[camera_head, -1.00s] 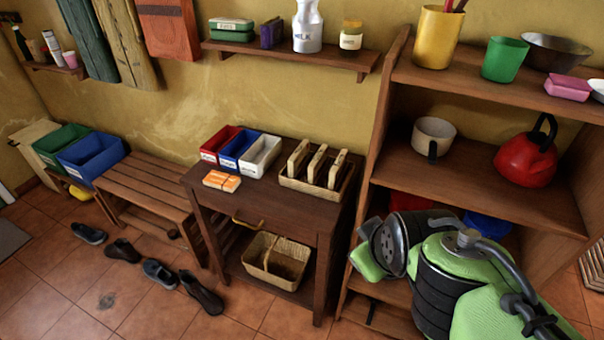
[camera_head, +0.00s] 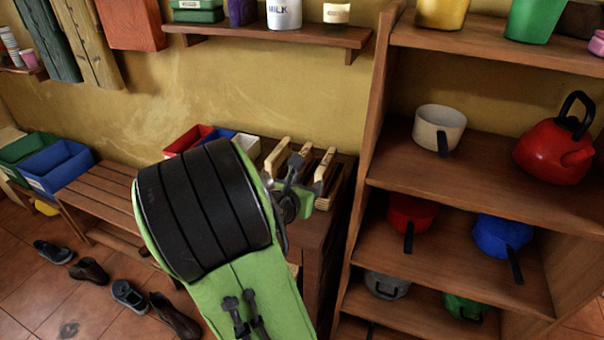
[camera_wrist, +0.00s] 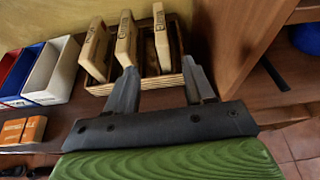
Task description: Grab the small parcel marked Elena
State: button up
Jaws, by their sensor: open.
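Three thin tan parcels stand upright in a shallow woven tray (camera_wrist: 165,83) on the dark wooden side table: left (camera_wrist: 97,48), middle (camera_wrist: 128,40) and right (camera_wrist: 161,38). Dark marks show on the left and middle parcels, but I cannot read a name on any of them. My gripper (camera_wrist: 160,78) is open and empty, its two fingers pointing at the tray's near side. The right parcel stands ahead between the fingertips, seemingly beyond them. In the head view my arm covers much of the table, and the parcels (camera_head: 276,158) show beyond it.
Red, blue and white bins (camera_wrist: 54,70) and orange boxes (camera_wrist: 22,130) sit left of the tray. A wooden shelf unit (camera_head: 375,130) rises close on the right, holding a white pot (camera_head: 438,125) and a red kettle (camera_head: 553,152). A wall shelf (camera_head: 270,42) hangs above.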

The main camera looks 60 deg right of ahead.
aim_at(324, 170)
jog(key=p+x, duration=0.4)
jog(key=x, duration=0.3)
jog(key=p+x, duration=0.5)
jog(key=x, duration=0.3)
jog(key=shift+s+d+f, duration=0.2)
jog(key=shift+d+f, duration=0.05)
jog(key=shift+d, duration=0.05)
jog(key=shift+a, duration=0.1)
jog(key=shift+c, duration=0.3)
grip_shut()
